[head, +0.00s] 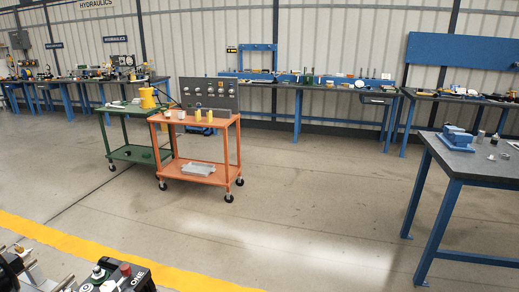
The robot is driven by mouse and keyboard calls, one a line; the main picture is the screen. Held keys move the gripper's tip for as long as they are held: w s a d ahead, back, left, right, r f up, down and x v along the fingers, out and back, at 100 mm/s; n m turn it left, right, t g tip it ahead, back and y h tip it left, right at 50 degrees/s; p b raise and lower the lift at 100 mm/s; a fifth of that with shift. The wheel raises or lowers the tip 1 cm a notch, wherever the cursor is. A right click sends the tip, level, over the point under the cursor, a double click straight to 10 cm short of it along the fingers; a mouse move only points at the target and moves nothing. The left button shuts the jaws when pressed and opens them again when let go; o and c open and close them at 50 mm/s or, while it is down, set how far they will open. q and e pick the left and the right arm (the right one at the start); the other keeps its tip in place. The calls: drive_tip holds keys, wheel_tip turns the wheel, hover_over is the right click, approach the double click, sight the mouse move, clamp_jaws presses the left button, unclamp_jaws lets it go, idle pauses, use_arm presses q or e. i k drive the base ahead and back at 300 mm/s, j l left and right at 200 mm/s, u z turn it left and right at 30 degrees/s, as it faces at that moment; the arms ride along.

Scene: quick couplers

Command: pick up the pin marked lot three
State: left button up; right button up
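I cannot make out a pin marked lot three in the head view; any lot markings at this distance are too small to read. An orange cart (206,123) stands at left centre, with small yellow items (203,116) and a white cup (181,114) on its top. A dark upright panel (222,97) with round fittings rises at its back. At the bottom left edge, a black block marked ONE (118,280) with a red knob is partly cut off. Neither of my grippers can be made out.
A green cart (130,153) stands beside the orange one. A dark-topped blue table (470,165) with a blue vise (457,135) and small metal parts is at the right. Cluttered workbenches (300,84) line the wall.

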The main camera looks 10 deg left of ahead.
sight(108, 105)
drive_tip(key=i+z, duration=0.3)
drive_tip(key=i, duration=1.65)
drive_tip(key=i+j+u, duration=0.15)
drive_tip(key=i+u, duration=0.65)
drive_tip(key=i+l+u, duration=0.2)
drive_tip(key=i+u, duration=0.2)
drive_tip(key=i+l+u, duration=0.4)
drive_tip(key=i, duration=0.15)
drive_tip(key=i+j+u, duration=0.45)
drive_tip(key=i, duration=0.15)
drive_tip(key=i+u, duration=0.45)
drive_tip(key=i, duration=0.15)
drive_tip(key=i+l+u, duration=0.1)
drive_tip(key=i+u, duration=0.35)
drive_tip(key=i, duration=0.15)
drive_tip(key=i+z, duration=0.35)
drive_tip(key=i, duration=0.2)
drive_tip(key=i+j+z, duration=0.15)
drive_tip(key=i+z, duration=0.25)
drive_tip(key=i+j+z, duration=0.35)
drive_tip(key=i, duration=0.25)
drive_tip(key=i+j+z, duration=0.35)
drive_tip(key=i+j, duration=0.15)
drive_tip(key=i, duration=0.35)
drive_tip(key=i+j+z, duration=0.1)
drive_tip(key=i, duration=0.35)
drive_tip(key=i+j+z, duration=0.1)
drive_tip(key=i+j, duration=0.15)
drive_tip(key=i, duration=0.25)
